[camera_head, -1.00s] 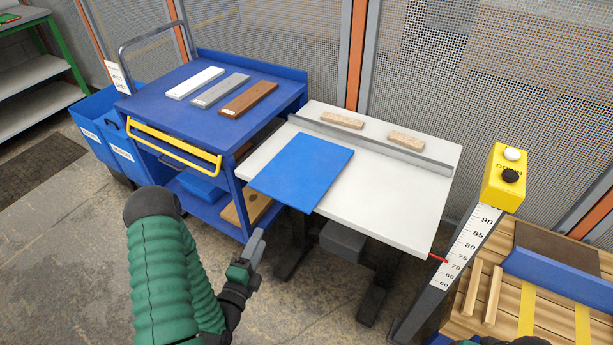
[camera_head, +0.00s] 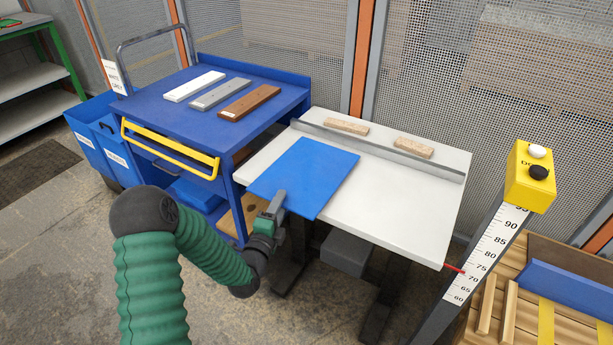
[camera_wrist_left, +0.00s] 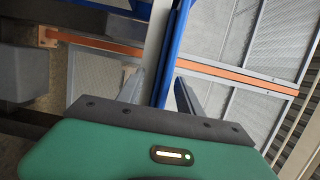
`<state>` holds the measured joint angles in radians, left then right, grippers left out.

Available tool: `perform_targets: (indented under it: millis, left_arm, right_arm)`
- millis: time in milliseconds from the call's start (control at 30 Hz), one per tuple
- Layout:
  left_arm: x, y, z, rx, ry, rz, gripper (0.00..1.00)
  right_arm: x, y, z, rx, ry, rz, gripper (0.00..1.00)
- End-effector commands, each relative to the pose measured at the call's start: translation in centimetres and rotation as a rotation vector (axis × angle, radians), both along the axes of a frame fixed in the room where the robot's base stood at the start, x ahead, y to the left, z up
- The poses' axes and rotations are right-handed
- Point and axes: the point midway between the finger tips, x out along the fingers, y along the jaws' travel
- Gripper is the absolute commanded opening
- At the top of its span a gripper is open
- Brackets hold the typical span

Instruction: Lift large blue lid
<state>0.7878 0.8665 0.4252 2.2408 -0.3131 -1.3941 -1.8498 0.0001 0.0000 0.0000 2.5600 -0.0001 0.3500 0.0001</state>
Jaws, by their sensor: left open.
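The large blue lid (camera_head: 305,175) is a flat blue sheet lying on the white table (camera_head: 405,215), overhanging the table's front left edge. My left gripper (camera_head: 278,203) is at the lid's near edge, towards its left front side. It is open. In the left wrist view the lid's thin blue edge (camera_wrist_left: 172,60) runs between the two spread fingers (camera_wrist_left: 161,82); I cannot tell whether they touch it. My right gripper is not in view.
A metal rail (camera_head: 380,148) crosses the table behind the lid, with two wooden blocks beyond it. A blue cart (camera_head: 170,110) with three boards and a yellow handle (camera_head: 170,150) stands left. A yellow button box (camera_head: 530,180) on a scaled post stands right.

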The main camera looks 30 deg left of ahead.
Motion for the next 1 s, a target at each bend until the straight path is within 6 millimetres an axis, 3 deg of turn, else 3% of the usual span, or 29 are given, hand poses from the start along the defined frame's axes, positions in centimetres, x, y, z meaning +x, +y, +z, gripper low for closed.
perform_targets:
  millis: [200, 533, 1000]
  left_arm:
    - [0.12, -0.12, 0.12, 0.001, -0.001, -0.001, 0.41]
    - [0.1, -0.02, 0.02, 0.0, 0.0, 0.0, 0.0]
    - [0.09, 0.01, 0.32, 0.001, 0.002, 0.0, 0.0]
  right_arm:
    - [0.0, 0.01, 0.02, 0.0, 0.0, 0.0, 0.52]
    - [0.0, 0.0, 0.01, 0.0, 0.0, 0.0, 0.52]
    - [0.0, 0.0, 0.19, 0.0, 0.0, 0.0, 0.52]
